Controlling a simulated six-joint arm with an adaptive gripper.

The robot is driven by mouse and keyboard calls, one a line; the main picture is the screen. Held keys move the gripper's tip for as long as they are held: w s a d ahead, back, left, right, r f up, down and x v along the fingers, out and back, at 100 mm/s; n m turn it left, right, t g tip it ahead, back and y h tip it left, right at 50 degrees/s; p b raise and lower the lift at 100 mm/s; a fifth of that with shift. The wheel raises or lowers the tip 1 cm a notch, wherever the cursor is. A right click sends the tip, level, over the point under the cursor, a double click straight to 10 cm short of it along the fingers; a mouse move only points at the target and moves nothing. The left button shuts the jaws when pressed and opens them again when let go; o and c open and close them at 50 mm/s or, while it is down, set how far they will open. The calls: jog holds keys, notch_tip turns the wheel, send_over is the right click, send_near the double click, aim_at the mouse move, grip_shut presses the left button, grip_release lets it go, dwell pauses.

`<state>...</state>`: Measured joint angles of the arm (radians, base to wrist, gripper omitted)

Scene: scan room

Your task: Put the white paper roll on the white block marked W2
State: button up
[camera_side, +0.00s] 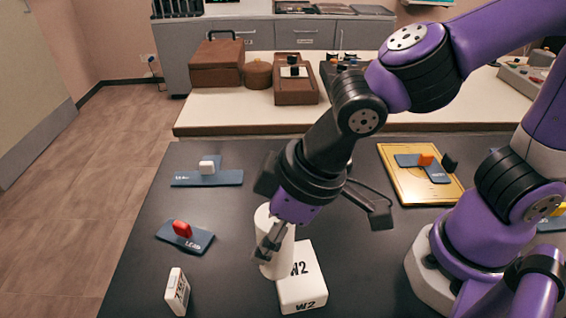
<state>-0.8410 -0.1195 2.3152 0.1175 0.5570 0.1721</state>
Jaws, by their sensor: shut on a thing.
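The white paper roll (282,258) is upright below my wrist, at the middle of the dark table. My gripper (268,248) is shut on the roll, with one dark finger showing across its front left side. The other finger is hidden behind the roll or wrist. The white block marked W2 (303,282) lies on the table just right of the roll, with its label on the top and front faces. The roll overlaps the block's left edge in this view. I cannot tell whether the roll's bottom touches the block or the table.
A red piece on a blue-grey plate (200,243) and a white piece on another plate (225,177) lie at left. A small white labelled box (177,291) stands front left. A yellow tray (398,190) is at right. The table (135,262) is clear between them.

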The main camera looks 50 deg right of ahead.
jog(key=shift+f, duration=0.5)
jog(key=shift+f, duration=0.1)
jog(key=o, duration=1.2)
jog(key=shift+o, duration=0.2)
jog(key=v, duration=1.1)
jog(key=w+d+f+m+t+h, duration=0.1)
jog(key=d+m, duration=0.2)
jog(key=d, duration=0.5)
jog(key=w+d+f+m+h, duration=0.1)
jog(key=w+d+m, duration=0.1)
jog(key=d, duration=0.7)
jog(key=shift+m+t+h, duration=0.3)
jog(key=shift+m+t, duration=0.1)
jog(key=shift+m, duration=0.5)
jog(key=shift+d+f, duration=0.1)
jog(key=shift+d, duration=0.05)
